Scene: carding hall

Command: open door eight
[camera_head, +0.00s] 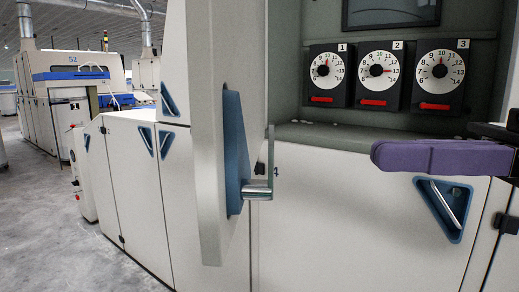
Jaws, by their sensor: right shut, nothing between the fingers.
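My right gripper (385,155) reaches in from the right edge with purple fingers, shut and empty. It is in front of the machine, below the dials and above a blue triangular recess with a silver handle (446,204). A pale door (208,120) stands swung out towards me near the middle, seen almost edge-on. It has a blue recess (235,150) and a metal latch bar (258,190) on its edge. My gripper is apart from it, to its right. No figure 8 can be read on any door. My left gripper is out of view.
Behind are three dials (376,72) numbered 1 to 3, with red levers, above a grey ledge (330,137). A lower panel by the latch bar carries a partly hidden 4. Lower doors with blue recesses (166,142) line the left. The floor (65,225) there is clear.

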